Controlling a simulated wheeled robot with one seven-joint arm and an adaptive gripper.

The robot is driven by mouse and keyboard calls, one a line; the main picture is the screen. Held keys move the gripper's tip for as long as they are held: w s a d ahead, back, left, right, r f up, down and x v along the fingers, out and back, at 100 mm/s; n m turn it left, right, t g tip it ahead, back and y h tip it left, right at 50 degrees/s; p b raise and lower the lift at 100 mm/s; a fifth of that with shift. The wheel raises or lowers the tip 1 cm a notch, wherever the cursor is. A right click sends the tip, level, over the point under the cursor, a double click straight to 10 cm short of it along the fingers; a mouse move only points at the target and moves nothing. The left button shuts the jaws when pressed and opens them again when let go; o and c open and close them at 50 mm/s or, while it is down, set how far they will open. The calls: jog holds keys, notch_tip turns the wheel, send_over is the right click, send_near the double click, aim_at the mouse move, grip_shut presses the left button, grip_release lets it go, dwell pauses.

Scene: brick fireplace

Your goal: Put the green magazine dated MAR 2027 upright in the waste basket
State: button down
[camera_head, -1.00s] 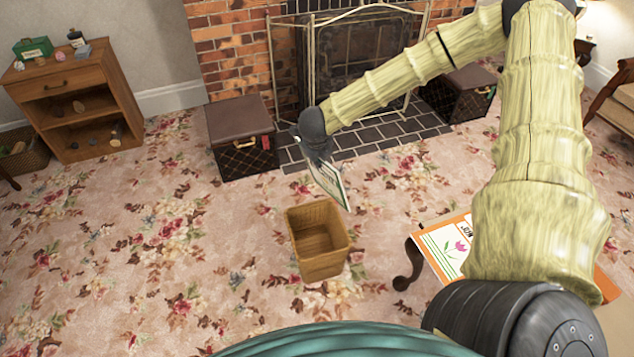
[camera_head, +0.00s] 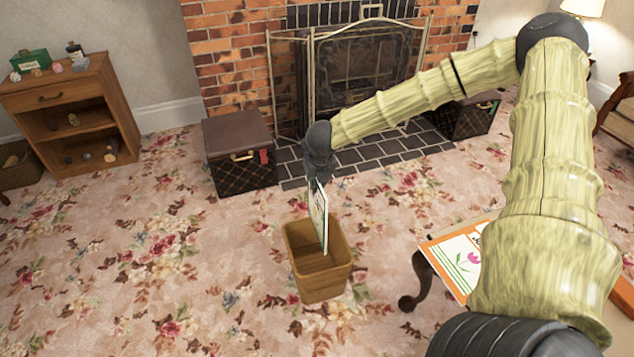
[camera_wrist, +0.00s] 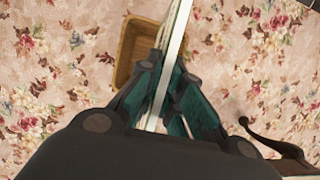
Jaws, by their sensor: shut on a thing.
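The wooden waste basket (camera_head: 318,277) stands on the carpet near the middle of the head view, its top open. My gripper (camera_head: 318,183) is above the basket and shut on the magazine (camera_head: 320,218), which hangs upright, nearly edge-on. Its lower part overlaps the basket's opening in the head view; how deep it reaches is hard to tell. Its cover date cannot be read. In the wrist view, my gripper's teal fingers (camera_wrist: 168,100) pinch the thin pale edge of the magazine (camera_wrist: 174,45), and the basket (camera_wrist: 128,50) shows behind, mostly left of it.
A table with an orange magazine (camera_head: 455,262) stands to the right of the basket, its curved leg (camera_head: 416,285) close by. A brown trunk (camera_head: 238,150) and the fireplace (camera_head: 350,75) are behind. A wooden cabinet (camera_head: 75,110) is at far left. Carpet left of the basket is clear.

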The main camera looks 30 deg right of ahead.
aim_at(320, 222)
jog(key=shift+f+b, duration=7.55)
jog(key=shift+f, duration=5.35)
jog(key=c, duration=1.5)
grip_release()
jog(key=shift+v, duration=6)
jog(key=shift+a, duration=0.1)
